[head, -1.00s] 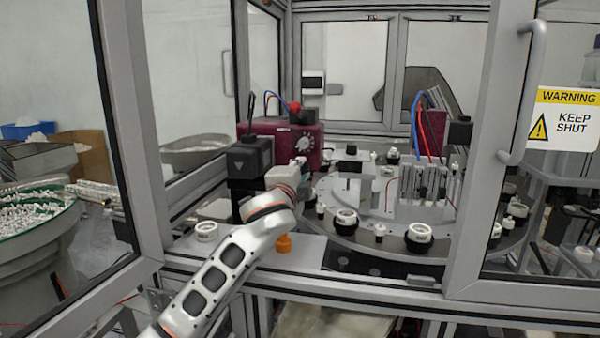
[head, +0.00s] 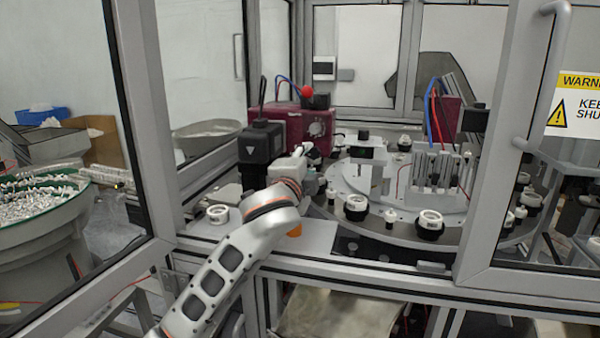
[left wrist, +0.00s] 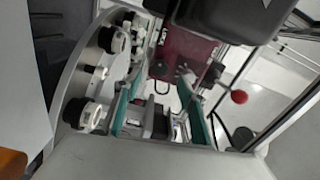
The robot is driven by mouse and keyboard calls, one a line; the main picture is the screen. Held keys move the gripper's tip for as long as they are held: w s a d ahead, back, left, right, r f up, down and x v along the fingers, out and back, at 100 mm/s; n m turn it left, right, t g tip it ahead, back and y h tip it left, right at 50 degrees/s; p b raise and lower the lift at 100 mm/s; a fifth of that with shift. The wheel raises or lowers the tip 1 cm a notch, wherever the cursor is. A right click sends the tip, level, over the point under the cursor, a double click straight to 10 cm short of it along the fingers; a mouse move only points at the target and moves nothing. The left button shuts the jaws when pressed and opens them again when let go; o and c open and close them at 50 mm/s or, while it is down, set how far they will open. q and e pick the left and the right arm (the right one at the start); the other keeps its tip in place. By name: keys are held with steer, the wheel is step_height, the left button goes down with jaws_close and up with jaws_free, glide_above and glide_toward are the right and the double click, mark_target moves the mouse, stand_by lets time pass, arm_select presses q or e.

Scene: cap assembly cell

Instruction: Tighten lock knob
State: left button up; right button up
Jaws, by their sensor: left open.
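A maroon box (head: 302,130) stands behind my left gripper in the head view. I cannot tell for certain which knob is the lock knob. My left gripper (head: 301,151) is in front of the box, beside a black block (head: 260,142). In the left wrist view the left gripper (left wrist: 158,92) has its two fingers apart, with nothing held. The maroon box (left wrist: 180,53) is beyond the fingertips.
A round turntable (head: 345,228) with white-and-black caps (head: 430,223) lies to the right. A white ring (head: 218,214) sits on the front ledge. Frame posts (head: 140,120) and a door with a warning sign (head: 577,104) border the opening. A bowl of parts (head: 40,208) is at left.

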arm_select(q)
steer(key=s+a, duration=0.1)
steer(key=s, duration=0.6)
steer(key=shift+s+a, duration=0.15)
steer(key=shift+a, duration=0.05)
